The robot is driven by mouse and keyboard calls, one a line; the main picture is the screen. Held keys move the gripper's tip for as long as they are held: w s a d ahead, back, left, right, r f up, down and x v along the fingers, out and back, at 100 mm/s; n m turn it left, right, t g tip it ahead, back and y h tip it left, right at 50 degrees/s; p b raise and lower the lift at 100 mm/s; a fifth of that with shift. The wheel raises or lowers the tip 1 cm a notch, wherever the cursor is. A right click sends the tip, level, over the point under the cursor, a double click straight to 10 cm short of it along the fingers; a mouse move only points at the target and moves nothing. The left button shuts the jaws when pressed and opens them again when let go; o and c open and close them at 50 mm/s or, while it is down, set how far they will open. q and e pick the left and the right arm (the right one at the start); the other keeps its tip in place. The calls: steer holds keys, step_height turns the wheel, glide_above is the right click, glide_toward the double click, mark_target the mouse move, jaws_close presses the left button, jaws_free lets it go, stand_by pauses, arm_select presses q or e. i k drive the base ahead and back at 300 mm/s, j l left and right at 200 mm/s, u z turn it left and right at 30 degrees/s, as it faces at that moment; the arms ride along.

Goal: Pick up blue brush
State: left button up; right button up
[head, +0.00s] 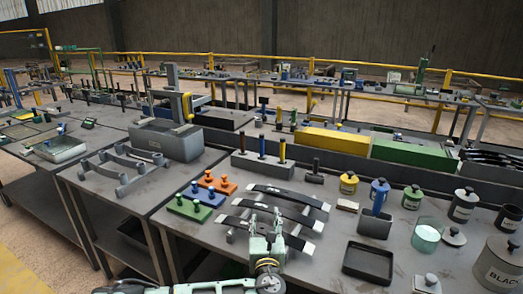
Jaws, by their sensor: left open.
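My left gripper (265,220) is open and empty at the front of the table, over the near end of the dark curved strips and left of the grey holder. My right gripper is out of view.
Dark leaf springs (283,213) lie just beyond my left gripper. Orange, blue and green blocks (189,208) with pegs lie left. A black tray (368,262), a glass beaker (427,235) and labelled cans (463,205) stand right. Yellow and green boxes (411,153) are behind.

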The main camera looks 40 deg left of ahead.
mark_target(262, 136)
steer(key=i+j, duration=0.3)
steer(key=j, duration=0.15)
steer(key=i+j, duration=0.6)
steer(key=j, duration=0.25)
steer(key=i+j, duration=0.25)
steer(key=j, duration=0.15)
